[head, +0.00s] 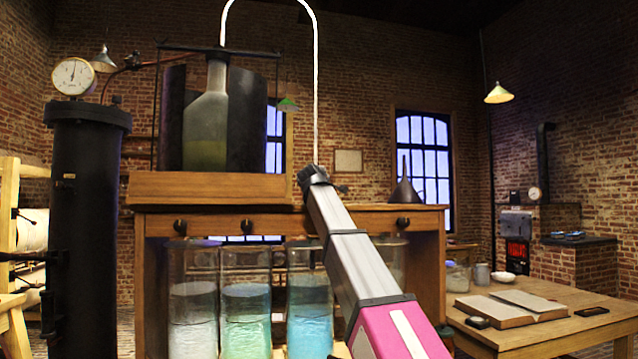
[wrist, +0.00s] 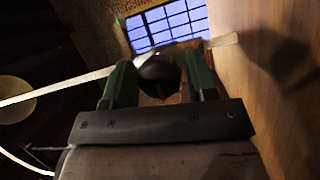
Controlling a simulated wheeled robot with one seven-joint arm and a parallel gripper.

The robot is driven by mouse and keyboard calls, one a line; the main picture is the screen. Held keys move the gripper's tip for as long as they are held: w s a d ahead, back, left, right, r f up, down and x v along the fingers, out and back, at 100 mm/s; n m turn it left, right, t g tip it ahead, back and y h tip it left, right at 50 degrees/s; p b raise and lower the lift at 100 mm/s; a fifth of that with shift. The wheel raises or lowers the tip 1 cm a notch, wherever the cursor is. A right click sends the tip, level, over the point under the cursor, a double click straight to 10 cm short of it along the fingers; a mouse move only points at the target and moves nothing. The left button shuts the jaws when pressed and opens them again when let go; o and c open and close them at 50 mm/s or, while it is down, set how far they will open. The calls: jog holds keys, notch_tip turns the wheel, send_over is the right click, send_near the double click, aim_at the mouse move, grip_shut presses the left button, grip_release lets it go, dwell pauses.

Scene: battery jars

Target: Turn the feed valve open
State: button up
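My gripper (head: 315,178) is at the top edge of the wooden rack, near the lower end of the pale curved tube (head: 316,100). In the wrist view its two green fingers (wrist: 160,80) stand apart. A dark rounded knob (wrist: 159,74) shows between them, close to the left finger, with a narrow gap on the right. It looks like the feed valve's handle, but I cannot be sure. Contact and the handle's turn cannot be made out. In the head view my gripper and arm hide most of this spot; a small dark piece (head: 342,188) shows just right of it.
The wooden rack (head: 155,222) holds several glass jars with white, green and blue liquid. A big bottle (head: 205,115) stands on top, left of my gripper; a dark funnel (head: 404,190) stands to the right. A black column with a gauge (head: 74,77) is at left, a table (head: 560,333) at right.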

jog(key=shift+o, duration=0.6)
jog(key=s+a, duration=0.1)
jog(key=s, duration=0.9)
jog(key=shift+s, duration=0.35)
jog(key=shift+s+a+f, duration=0.1)
